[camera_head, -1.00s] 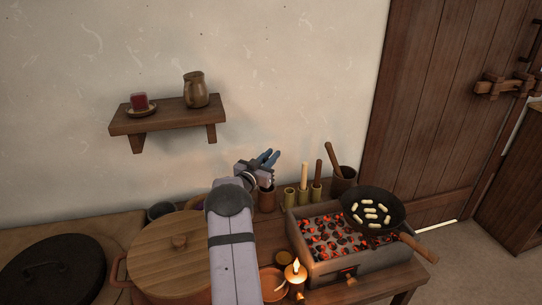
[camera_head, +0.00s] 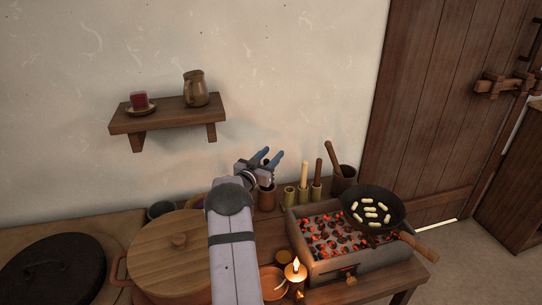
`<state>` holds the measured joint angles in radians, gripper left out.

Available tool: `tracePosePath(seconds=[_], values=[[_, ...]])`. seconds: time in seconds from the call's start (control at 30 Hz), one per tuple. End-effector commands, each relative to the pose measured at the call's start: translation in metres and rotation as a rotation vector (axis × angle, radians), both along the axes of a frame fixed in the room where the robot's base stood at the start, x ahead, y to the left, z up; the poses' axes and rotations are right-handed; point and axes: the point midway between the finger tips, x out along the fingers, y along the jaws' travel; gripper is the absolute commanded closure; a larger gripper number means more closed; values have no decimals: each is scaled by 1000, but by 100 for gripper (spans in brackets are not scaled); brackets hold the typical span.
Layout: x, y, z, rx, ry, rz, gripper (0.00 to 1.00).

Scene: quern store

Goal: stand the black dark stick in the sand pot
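My gripper (camera_head: 273,151) is raised above the back of the table, its two blue fingers spread with a gap between them and nothing visible there. A dark brown stick (camera_head: 318,171) stands upright in a bamboo holder (camera_head: 316,191), right of my gripper; I cannot tell if it is the black dark stick. A pale stick (camera_head: 304,173) stands in the holder beside it. A brown pot (camera_head: 267,200) stands below my gripper, partly hidden; whether it holds sand is not clear.
A brazier (camera_head: 345,265) of glowing coals stands at the front right, with a black pan (camera_head: 373,210) over it. A lit candle (camera_head: 296,270) burns near the front. A large lidded pot (camera_head: 172,252) is left of my arm. A mortar (camera_head: 343,180) stands behind the brazier.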

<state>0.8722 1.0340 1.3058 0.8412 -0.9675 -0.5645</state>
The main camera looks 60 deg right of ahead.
Motion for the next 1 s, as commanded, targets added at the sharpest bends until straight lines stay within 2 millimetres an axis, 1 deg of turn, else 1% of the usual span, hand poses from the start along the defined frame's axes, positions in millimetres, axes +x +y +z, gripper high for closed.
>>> tracePosePath(seconds=[0.17,0.33,0.47,0.8,1.0], values=[[0,1,0,1,0,0,62],[0,10,0,0,0,1,62],[0,23,0,0,1,1,62],[-2,62,0,1,-1,1,62],[-2,72,0,1,0,1,62]])
